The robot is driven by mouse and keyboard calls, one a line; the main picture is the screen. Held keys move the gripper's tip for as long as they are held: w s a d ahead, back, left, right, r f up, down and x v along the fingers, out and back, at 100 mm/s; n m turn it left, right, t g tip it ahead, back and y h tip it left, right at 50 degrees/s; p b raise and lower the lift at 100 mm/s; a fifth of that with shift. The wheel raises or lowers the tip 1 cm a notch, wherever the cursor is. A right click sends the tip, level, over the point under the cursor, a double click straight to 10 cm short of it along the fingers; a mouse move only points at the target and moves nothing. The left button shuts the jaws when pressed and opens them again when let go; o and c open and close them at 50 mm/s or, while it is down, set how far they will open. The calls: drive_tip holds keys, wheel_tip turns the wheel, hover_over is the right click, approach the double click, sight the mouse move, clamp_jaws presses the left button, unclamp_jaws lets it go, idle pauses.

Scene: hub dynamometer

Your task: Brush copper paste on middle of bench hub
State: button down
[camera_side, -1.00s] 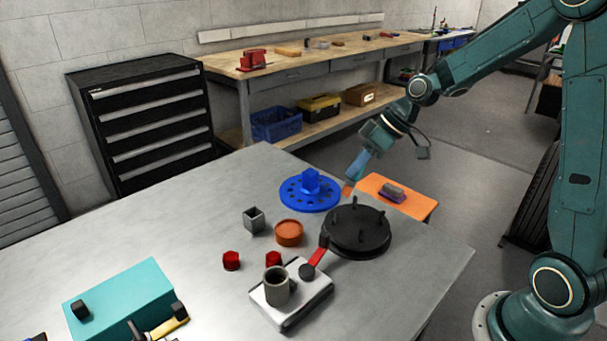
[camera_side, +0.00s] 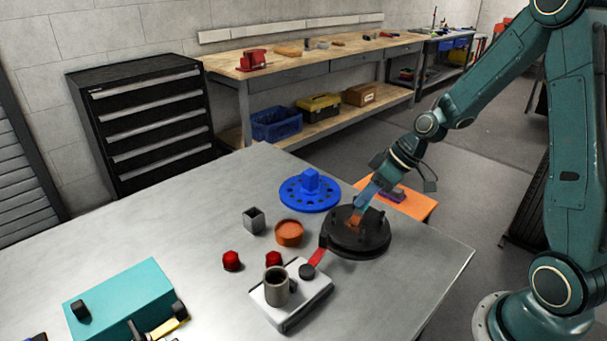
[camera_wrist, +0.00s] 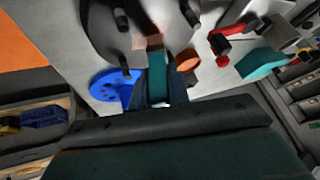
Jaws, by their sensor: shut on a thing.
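The bench hub (camera_side: 347,243) is a black disc with upright studs near the right end of the metal bench; it also shows as a dark disc in the wrist view (camera_wrist: 105,30). My gripper (camera_side: 368,194) is shut on a brush and stands over the hub. The brush has a coppery tip (camera_side: 355,222) that points down at the middle of the hub, among the studs. I cannot tell whether the tip touches the hub. The brush's teal handle (camera_wrist: 157,75) shows between my fingers in the wrist view. An orange-brown round tub (camera_side: 289,234) sits left of the hub.
A blue drilled disc with a square block (camera_side: 310,190) lies behind the tub. A red bar (camera_side: 317,257) joins the hub to a white box (camera_side: 300,300) carrying a grey cup. Red hex pieces (camera_side: 231,261) and a square grey cup (camera_side: 254,221) stand left. An orange board (camera_side: 422,207) is behind.

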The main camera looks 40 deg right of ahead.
drive_tip(key=s, duration=0.3)
drive_tip(key=shift+s, duration=0.15)
drive_tip(key=shift+w, duration=3.15)
drive_tip(key=shift+d, duration=0.35)
drive_tip(key=shift+s+d, duration=0.2)
drive_tip(key=shift+d, duration=0.05)
drive_tip(key=shift+s, duration=3)
drive_tip(key=shift+w+a, duration=0.1)
drive_tip(key=shift+w, duration=3.2)
wheel_tip(320, 180, up, 8)
drive_tip(key=shift+s, duration=0.1)
